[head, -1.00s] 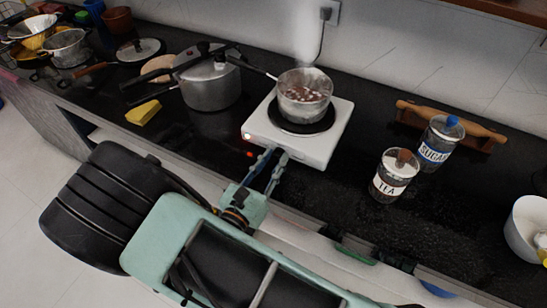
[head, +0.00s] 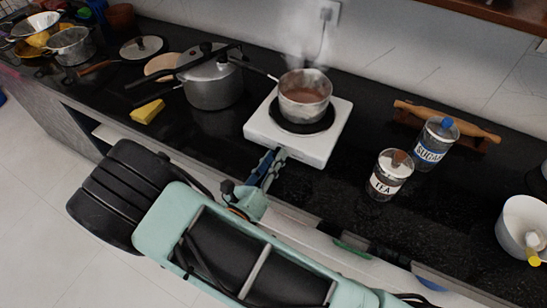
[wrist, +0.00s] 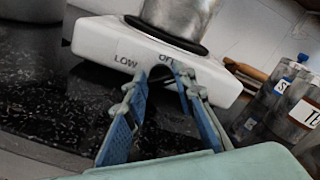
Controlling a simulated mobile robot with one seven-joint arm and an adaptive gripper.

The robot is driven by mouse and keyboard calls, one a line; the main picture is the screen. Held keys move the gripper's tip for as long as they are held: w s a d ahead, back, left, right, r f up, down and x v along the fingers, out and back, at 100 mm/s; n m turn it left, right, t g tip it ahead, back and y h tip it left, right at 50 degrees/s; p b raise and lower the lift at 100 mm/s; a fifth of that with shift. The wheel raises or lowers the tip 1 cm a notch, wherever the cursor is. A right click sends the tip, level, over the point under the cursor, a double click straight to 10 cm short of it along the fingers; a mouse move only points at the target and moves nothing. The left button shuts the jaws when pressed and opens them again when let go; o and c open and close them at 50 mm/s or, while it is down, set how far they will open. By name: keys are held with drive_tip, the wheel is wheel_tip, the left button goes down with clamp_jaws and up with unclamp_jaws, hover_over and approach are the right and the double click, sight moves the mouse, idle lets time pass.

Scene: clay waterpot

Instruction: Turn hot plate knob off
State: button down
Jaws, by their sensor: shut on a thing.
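The white hot plate (head: 264,126) sits on the black counter, with a steel saucepan (head: 305,92) of brown liquid on its dark burner. Steam rises above the pan. In the wrist view the hot plate's front face (wrist: 100,42) shows the printed word LOW left of the fingers and OFF above them. My gripper (head: 276,156) is at the middle of that front face. In the wrist view its blue-grey fingers (wrist: 163,72) are shut on the knob, which the fingertips mostly hide. No red light shows on the hot plate now.
A pressure cooker (head: 213,84) stands left of the hot plate, with a yellow sponge (head: 148,111) near the counter edge. TEA (head: 389,178) and SUGAR (head: 435,145) jars, a rolling pin (head: 450,122) and a white bowl (head: 522,226) are to the right.

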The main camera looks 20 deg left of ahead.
idle(0.3)
drive_tip(key=c, duration=1.6)
unclamp_jaws()
